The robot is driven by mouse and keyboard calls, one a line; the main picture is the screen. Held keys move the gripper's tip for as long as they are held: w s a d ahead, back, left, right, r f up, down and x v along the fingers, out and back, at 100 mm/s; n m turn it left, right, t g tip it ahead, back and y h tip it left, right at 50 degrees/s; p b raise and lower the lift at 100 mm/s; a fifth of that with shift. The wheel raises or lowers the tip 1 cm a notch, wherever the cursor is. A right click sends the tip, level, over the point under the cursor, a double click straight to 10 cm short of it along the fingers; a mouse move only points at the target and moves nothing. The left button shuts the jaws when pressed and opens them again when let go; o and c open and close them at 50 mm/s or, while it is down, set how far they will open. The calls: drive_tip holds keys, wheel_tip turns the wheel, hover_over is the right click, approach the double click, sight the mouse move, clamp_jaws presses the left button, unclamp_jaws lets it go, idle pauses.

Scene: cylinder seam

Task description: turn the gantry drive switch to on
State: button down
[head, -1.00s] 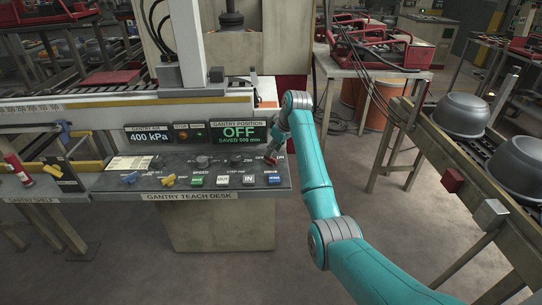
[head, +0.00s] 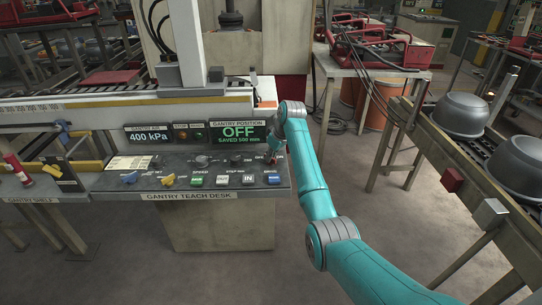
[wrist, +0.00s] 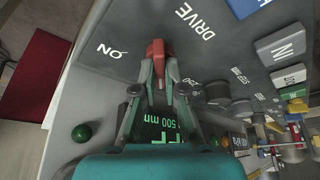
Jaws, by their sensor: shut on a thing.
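The gantry drive switch (wrist: 155,50) is a small red handle on the teach desk's sloped grey panel. In the wrist view the DRIVE label is to its upper right, the ON label to its left and a partly covered label to its lower right. My gripper (wrist: 156,68) is shut on the red handle, one finger on each side. In the head view my gripper (head: 271,157) is at the right end of the desk panel and mostly covers the switch. Which label the handle points at is hard to tell.
The green gantry position display (head: 239,131) reads OFF, SAVED 500 mm, just behind my gripper. Knobs and coloured buttons (head: 222,180) line the desk to the left. A bench with grey pots (head: 463,115) stands at the right, with open floor between.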

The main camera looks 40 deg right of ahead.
drive_tip(key=shift+m, duration=0.4)
drive_tip(key=m+h, duration=0.1)
drive_tip(key=m, duration=0.2)
drive_tip(key=shift+a+m+h, duration=0.15)
drive_tip(key=shift+m+h, duration=0.25)
drive_tip(key=m, duration=0.2)
drive_tip(key=m+g+h, duration=0.1)
drive_tip(key=m, duration=0.1)
drive_tip(key=shift+h, duration=0.3)
drive_tip(key=m+g+h, duration=0.1)
drive_tip(key=m, duration=0.4)
drive_tip(key=shift+w+a, duration=0.1)
drive_tip(key=shift+w, duration=0.05)
drive_tip(key=m, duration=0.2)
drive_tip(key=m+g, duration=0.1)
drive_tip(key=m, duration=0.1)
drive_tip(key=shift+g+h, duration=0.3)
drive_tip(key=shift+h, duration=0.1)
drive_tip(key=shift+m, duration=0.3)
drive_tip(key=c, duration=1.2)
unclamp_jaws()
drive_tip(key=shift+c, duration=0.2)
